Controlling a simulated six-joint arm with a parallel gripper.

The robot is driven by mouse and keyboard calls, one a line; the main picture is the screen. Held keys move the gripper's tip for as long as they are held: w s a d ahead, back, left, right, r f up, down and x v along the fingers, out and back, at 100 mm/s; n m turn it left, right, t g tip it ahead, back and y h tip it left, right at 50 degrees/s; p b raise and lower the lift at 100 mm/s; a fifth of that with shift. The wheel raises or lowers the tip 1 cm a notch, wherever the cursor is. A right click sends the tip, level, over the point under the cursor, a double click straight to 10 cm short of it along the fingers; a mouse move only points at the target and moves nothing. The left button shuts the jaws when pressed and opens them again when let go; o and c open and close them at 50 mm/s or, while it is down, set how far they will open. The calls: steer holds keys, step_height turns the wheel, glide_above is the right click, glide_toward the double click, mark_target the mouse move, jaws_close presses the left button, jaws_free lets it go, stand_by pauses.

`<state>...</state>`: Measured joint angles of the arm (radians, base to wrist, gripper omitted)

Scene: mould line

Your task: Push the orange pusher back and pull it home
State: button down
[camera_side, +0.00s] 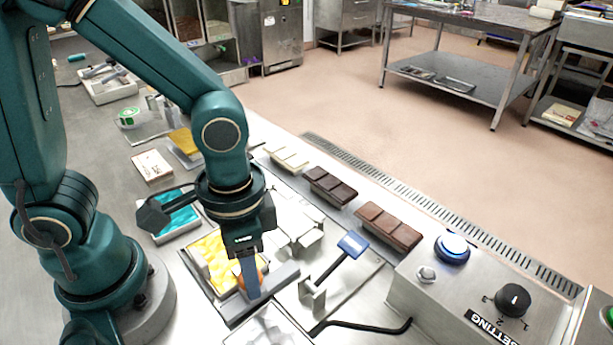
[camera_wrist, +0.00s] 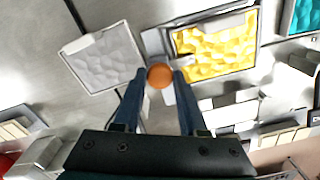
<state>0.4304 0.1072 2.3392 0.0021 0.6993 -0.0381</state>
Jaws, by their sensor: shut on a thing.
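The orange pusher shows as a round orange knob (camera_wrist: 159,76) between my fingertips in the wrist view. In the side view, part of the orange knob (camera_side: 262,279) shows beside my finger, low over the metal fixture. My gripper (camera_wrist: 158,84) is shut on the knob, one blue finger on each side; in the side view my gripper (camera_side: 252,280) points down at it. A tray of yellow moulded material (camera_wrist: 240,45) lies right beside the knob in the wrist view. The pusher's body below the knob is mostly hidden by my fingers.
A grey-white tray (camera_wrist: 104,60) lies on the other side of the knob. A teal tray (camera_side: 180,216) is behind my gripper.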

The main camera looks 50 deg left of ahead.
steer(key=shift+s, duration=1.55)
steer(key=shift+c, duration=2.2)
jaws_free()
steer(key=shift+r, duration=0.1)
step_height(320, 180, up, 3)
steer(key=shift+w+r, duration=0.1)
steer(key=shift+r, duration=0.85)
